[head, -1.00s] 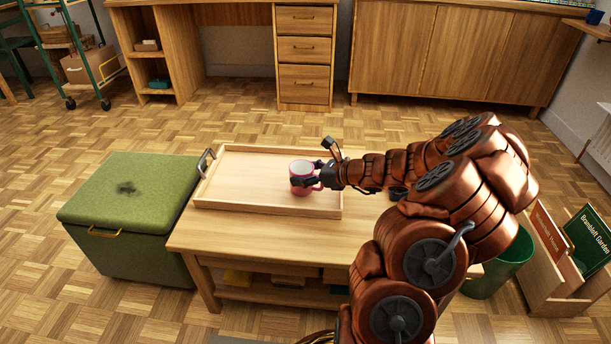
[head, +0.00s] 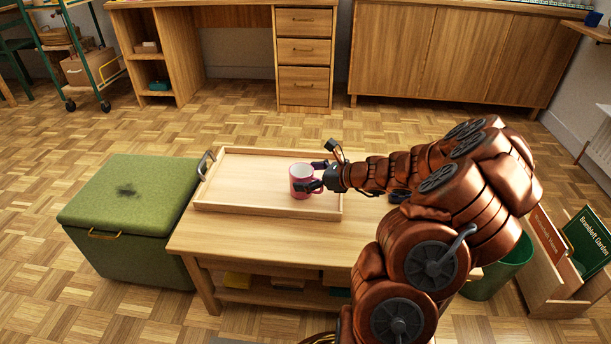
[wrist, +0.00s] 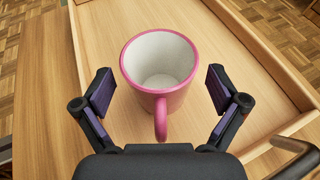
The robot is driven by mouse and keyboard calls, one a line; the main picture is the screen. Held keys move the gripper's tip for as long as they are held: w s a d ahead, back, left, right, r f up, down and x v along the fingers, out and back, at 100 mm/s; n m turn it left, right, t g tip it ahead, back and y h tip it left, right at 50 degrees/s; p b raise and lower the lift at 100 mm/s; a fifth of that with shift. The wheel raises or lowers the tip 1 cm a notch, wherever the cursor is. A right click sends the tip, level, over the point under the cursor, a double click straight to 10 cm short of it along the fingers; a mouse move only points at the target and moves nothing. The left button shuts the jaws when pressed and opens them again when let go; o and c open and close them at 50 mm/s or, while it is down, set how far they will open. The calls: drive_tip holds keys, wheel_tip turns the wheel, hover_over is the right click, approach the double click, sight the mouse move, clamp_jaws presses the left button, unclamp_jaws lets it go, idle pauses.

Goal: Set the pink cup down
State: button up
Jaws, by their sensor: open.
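The pink cup (head: 301,180) stands upright on the wooden tray (head: 248,203), toward the tray's right end. It is pink outside and white and empty inside. In the wrist view the cup (wrist: 160,95) sits between my two fingers, with its handle pointing toward my palm. My gripper (head: 318,175) is open, reaching in from the right. In the wrist view my gripper (wrist: 160,90) shows clear gaps between both finger pads and the cup's sides. The tray's right end is partly hidden behind my gripper.
The tray lies on a low wooden table (head: 260,238). A green storage ottoman (head: 130,210) stands left of the table. A green bin (head: 500,270) and a wooden book crate (head: 555,290) stand at the right. The tray's left half is clear.

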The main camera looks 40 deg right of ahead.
drive_tip(key=p+v, duration=0.4)
drive_tip(key=v, duration=0.7)
drive_tip(key=s+a+r+n+g+y, duration=0.1)
drive_tip(key=s+a+r+n+g, duration=0.15)
drive_tip(key=a+n, duration=0.55)
drive_tip(key=s+a+r+n+g+y, duration=0.1)
drive_tip(key=s+a+n+g, duration=0.2)
drive_tip(key=a, duration=0.8)
drive_tip(key=s+a+r+n+g+y, duration=0.1)
drive_tip(key=a+r+n+g, duration=0.1)
drive_tip(key=a+n+g, duration=0.6)
drive_tip(key=s+a+n+h, duration=0.3)
drive_tip(key=s+a+n, duration=0.35)
drive_tip(key=s, duration=0.55)
drive_tip(key=s+d+n+g+h, duration=0.2)
drive_tip(key=s+d+n+h, duration=0.2)
drive_tip(key=s, duration=0.5)
drive_tip(key=shift+s+d+n+h, duration=0.3)
drive_tip(key=shift+n+h, duration=0.45)
drive_tip(key=shift+h, duration=0.15)
drive_tip(key=shift+a+r, duration=0.1)
drive_tip(key=shift+r, duration=0.1)
